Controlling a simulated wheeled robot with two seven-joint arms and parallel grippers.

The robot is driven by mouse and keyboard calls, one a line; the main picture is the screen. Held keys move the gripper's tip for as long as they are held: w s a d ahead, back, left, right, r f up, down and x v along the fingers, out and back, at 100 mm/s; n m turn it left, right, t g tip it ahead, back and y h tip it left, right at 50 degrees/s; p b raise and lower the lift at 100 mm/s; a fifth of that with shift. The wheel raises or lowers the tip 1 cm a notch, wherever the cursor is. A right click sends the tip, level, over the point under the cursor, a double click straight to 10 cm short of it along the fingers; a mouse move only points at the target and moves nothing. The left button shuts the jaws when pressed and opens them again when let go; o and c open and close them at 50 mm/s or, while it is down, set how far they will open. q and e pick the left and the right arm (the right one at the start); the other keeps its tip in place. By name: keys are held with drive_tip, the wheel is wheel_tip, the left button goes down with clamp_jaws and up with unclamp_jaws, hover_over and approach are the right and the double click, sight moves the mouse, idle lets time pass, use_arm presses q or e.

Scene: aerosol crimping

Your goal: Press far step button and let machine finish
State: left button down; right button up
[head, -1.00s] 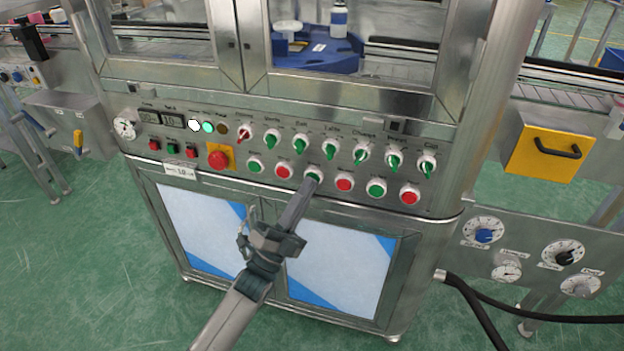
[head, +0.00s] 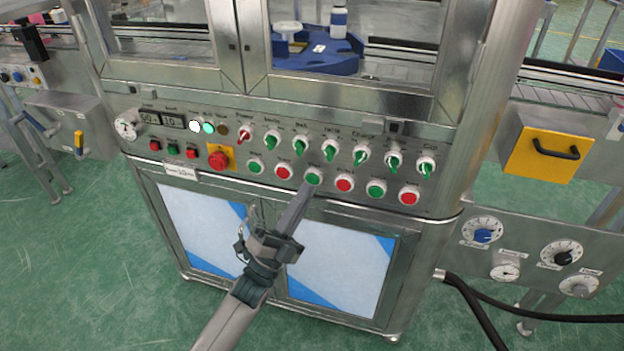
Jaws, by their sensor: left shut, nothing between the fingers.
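The machine's control panel (head: 330,205) fills the middle of the head view. Its lower row holds green and red round buttons. A green button (head: 314,177) sits just above and beyond the tip of my left gripper (head: 303,192). My left gripper is shut and empty, its fingers pointing up at the panel. The tip appears slightly apart from the button. Other green buttons (head: 376,188) and red buttons (head: 344,182) lie to the right. My right gripper is not in view.
Green selector switches (head: 331,145) line the upper row. A red emergency stop (head: 218,158) sits at the left. Behind the windows, a blue rotary fixture (head: 325,57) carries a white bottle (head: 338,20). A black hose (head: 470,300) runs at the lower right.

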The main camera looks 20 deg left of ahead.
use_arm(q)
drive_tip(key=shift+s, duration=0.15)
drive_tip(key=s+p, duration=0.1)
drive_tip(key=s, duration=0.3)
drive_tip(key=shift+s+a+p, duration=0.1)
drive_tip(key=shift+s+p, duration=0.25)
drive_tip(key=shift+s, duration=0.05)
idle(0.9)
